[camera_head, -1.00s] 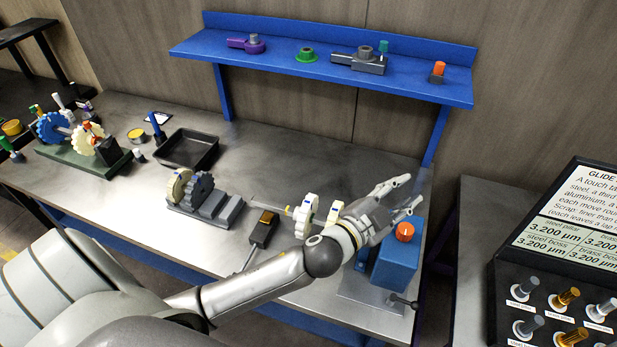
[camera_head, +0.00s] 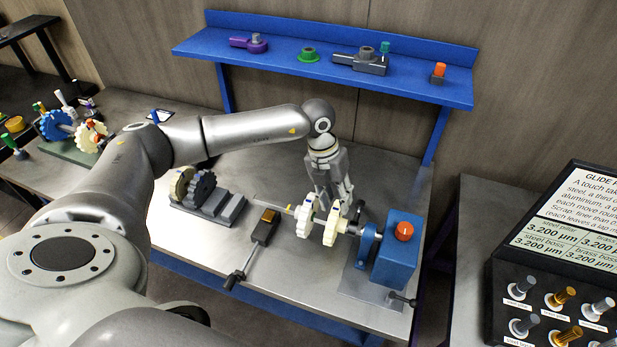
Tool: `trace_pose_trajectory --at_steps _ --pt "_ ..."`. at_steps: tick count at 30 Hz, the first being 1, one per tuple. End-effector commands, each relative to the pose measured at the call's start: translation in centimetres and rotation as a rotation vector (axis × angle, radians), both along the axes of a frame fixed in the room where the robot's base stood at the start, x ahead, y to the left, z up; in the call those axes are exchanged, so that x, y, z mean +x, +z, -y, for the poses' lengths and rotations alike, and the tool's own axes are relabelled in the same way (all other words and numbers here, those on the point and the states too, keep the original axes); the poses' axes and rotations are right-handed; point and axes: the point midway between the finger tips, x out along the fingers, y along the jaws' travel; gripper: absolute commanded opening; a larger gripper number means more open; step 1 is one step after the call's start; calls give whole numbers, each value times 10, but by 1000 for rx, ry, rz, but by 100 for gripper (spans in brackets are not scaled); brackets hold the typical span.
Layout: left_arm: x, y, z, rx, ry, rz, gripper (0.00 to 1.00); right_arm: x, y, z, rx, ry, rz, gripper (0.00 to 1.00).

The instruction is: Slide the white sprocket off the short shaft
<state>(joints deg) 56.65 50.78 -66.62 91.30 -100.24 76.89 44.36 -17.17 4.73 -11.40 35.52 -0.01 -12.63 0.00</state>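Two white wheels sit upright on a thin horizontal shaft (camera_head: 287,209) in the camera_head view. The left one (camera_head: 304,222) has a toothed rim and looks like the white sprocket. The right one (camera_head: 331,229) is a similar pale disc nearer the blue box. My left gripper (camera_head: 338,208) points down just behind and above the shaft, close to both wheels. Its fingers look apart and I see nothing held between them; the tips are partly hidden behind the right wheel. Whether they touch a wheel I cannot tell. My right gripper is not in view.
The blue box (camera_head: 398,262) with an orange knob stands at the shaft's right end. A dark block with a crank (camera_head: 262,228) lies left of the wheels. A grey stand (camera_head: 222,212) holds more gears. The blue shelf (camera_head: 300,65) stands behind. Bare table shows at the front.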

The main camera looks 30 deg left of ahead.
Motion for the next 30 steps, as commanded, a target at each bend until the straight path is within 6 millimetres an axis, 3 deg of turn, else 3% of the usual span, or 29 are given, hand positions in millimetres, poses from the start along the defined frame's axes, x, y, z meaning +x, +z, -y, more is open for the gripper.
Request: trace_pose_trajectory --at_steps 1,3,7,17,30 --pt "2 5 -25 74 21 -10 34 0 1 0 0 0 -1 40" --pt "2 10 -51 157 48 -27 34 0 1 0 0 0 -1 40" --pt "1 15 -76 236 74 -44 34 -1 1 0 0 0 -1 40" --pt "0 -5 -80 248 79 -50 34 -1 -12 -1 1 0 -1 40" --pt "0 -69 -80 246 79 -50 34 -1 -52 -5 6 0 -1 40"
